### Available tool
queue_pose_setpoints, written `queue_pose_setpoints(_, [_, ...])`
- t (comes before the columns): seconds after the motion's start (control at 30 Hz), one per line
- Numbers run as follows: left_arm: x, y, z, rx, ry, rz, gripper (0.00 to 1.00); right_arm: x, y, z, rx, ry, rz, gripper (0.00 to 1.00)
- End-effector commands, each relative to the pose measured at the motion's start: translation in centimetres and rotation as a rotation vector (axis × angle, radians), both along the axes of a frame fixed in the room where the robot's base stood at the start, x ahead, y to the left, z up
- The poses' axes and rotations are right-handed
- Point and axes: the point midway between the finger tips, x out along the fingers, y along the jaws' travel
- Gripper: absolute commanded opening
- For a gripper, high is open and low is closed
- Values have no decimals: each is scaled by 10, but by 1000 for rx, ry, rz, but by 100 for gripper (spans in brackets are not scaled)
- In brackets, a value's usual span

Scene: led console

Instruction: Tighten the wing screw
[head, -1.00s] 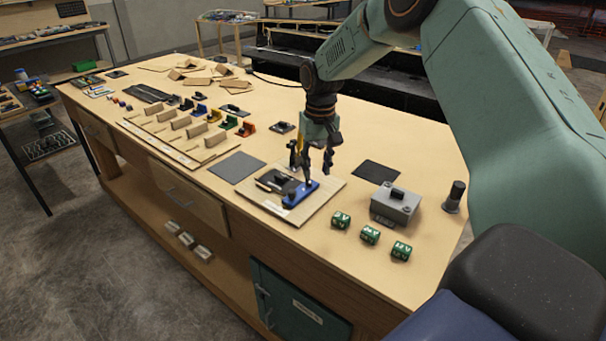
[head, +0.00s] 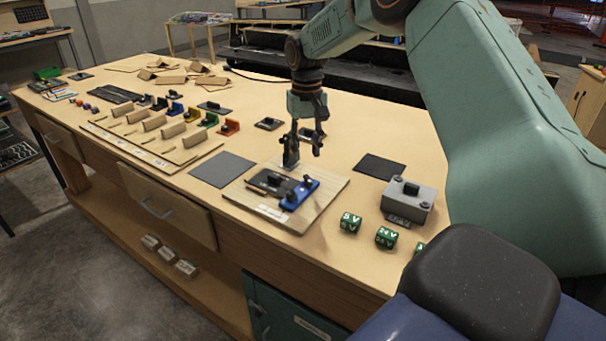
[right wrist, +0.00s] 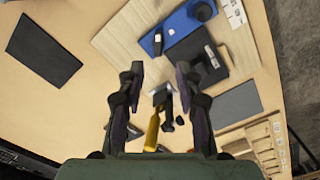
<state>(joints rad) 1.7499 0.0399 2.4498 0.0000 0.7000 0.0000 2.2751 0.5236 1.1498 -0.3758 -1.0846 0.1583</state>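A blue clamp block (head: 300,193) sits on a wooden board (head: 328,190), beside a dark plate (head: 268,184). Two small black upright parts stand on the blue block: a round-looking knob (right wrist: 203,10) and a thinner piece (right wrist: 157,43). I cannot tell for certain which is the wing screw. My right gripper (head: 303,148) is open and points down above the far edge of the board, apart from the blue block. In the right wrist view its fingers (right wrist: 157,92) are spread, with a yellow part (right wrist: 153,130) showing between them; nothing is clearly gripped. My left gripper is not in view.
A grey box (head: 408,198) and green cubes (head: 351,222) stand right of the board. Dark flat mats lie at its left (head: 222,169) and right (head: 381,167). Coloured blocks and wooden pieces fill the table's left part.

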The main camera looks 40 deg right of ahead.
Motion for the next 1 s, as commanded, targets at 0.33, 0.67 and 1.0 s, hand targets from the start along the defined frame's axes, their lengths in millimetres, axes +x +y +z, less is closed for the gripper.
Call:
queue_pose_setpoints(0.33, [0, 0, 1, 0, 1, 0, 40, -5, -1, -51, 2, 4, -1, 35])
queue_pose_setpoints(0.67, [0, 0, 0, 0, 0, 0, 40, -3, -1, -74, 0, 1, 0, 35])
queue_pose_setpoints(1.0, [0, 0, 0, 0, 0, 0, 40, -1, -1, -74, 0, 1, 0, 24])
